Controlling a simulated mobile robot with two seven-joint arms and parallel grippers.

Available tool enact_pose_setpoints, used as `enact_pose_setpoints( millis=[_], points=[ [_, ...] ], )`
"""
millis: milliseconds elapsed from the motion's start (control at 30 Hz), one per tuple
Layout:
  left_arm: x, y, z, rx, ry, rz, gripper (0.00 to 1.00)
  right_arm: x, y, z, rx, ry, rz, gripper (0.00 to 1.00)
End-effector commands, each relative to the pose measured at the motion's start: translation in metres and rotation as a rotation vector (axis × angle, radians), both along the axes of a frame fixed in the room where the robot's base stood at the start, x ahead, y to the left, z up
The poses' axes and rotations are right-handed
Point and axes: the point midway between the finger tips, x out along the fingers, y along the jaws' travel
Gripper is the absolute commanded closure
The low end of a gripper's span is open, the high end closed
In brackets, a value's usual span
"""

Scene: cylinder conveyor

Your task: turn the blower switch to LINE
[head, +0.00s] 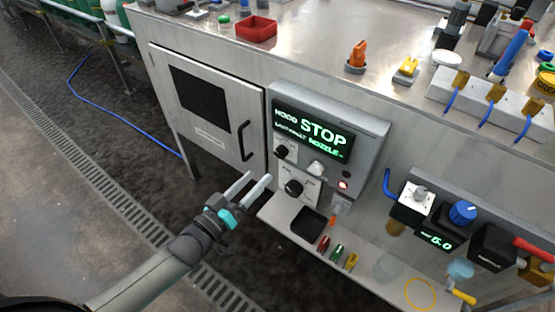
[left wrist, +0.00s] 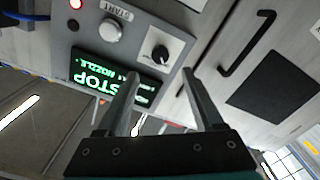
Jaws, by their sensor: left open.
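A grey control box (head: 365,140) with a lit green display reading STOP is on the front of the steel cabinet. Two black rotary knobs are below the display, an upper knob (head: 282,152) and a lower knob (head: 293,187). Their labels are too small to read, so I cannot tell which is the blower switch. My left gripper (head: 259,178) is open and empty, left of the lower knob in the head view. In the left wrist view, one knob (left wrist: 160,53) on a white plate shows between and beyond the open fingertips (left wrist: 161,76). My right gripper is not in view.
A white button (head: 317,168), marked START in the wrist view, and a red light (head: 344,184) share the panel. A cabinet door with a black handle (head: 245,141) is left. A shelf (head: 283,208) with a black tray and small coloured items juts out below.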

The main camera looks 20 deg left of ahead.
Motion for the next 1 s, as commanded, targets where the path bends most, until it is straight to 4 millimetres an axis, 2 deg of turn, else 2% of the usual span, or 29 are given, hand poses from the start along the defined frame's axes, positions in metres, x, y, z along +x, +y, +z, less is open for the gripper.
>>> enact_pose_setpoints(
  millis=[200,533,700,1000],
  points=[
    [0.030,-0.011,-0.002,0.000,-0.002,0.000,0.31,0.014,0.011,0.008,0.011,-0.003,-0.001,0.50],
    [0.068,-0.025,-0.002,0.001,0.001,0.000,0.31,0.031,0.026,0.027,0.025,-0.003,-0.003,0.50],
    [0.081,-0.030,-0.001,0.000,0.000,0.001,0.31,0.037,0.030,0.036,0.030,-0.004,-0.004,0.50],
    [0.089,-0.032,-0.001,0.002,0.003,0.000,0.31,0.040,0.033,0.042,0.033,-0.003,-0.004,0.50]
  ],
)
